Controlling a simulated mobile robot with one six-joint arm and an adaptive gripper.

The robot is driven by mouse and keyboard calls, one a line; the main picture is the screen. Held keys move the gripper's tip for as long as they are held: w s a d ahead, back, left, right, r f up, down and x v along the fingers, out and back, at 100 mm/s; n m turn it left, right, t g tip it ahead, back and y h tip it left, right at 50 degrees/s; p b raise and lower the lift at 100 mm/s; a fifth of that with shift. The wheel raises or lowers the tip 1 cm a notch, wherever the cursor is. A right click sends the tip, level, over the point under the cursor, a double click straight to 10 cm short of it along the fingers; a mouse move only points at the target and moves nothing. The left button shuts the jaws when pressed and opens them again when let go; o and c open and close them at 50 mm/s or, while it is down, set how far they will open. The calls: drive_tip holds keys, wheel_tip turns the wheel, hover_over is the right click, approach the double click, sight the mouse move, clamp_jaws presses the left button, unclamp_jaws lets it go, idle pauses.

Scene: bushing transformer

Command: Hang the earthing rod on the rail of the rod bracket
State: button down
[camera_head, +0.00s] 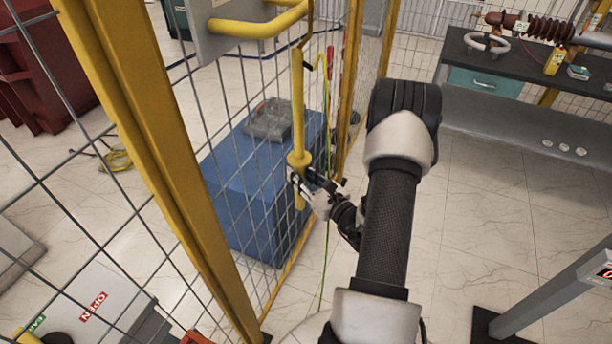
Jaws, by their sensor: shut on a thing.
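The earthing rod (298,115) is a yellow pole with a wider collar low on it, and it stands nearly upright in front of the mesh fence. My gripper (303,184) is shut on the rod just below the collar. A yellow-green cable (326,80) hangs beside the rod.
The mesh fence has yellow posts (150,110) on the left. Behind it stands a blue box (235,185) with a grey item on top. A workbench (535,70) with a brown bushing stands at the upper right. The tiled floor (490,200) between is clear.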

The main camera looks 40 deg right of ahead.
drive_tip(key=shift+f+b, duration=1.4)
drive_tip(key=shift+f, duration=0.55)
drive_tip(key=c, duration=1.3)
unclamp_jaws()
drive_tip(key=shift+s, duration=0.1)
drive_tip(key=s, duration=0.8)
drive_tip(key=s+a, duration=0.1)
drive_tip(key=s, duration=0.3)
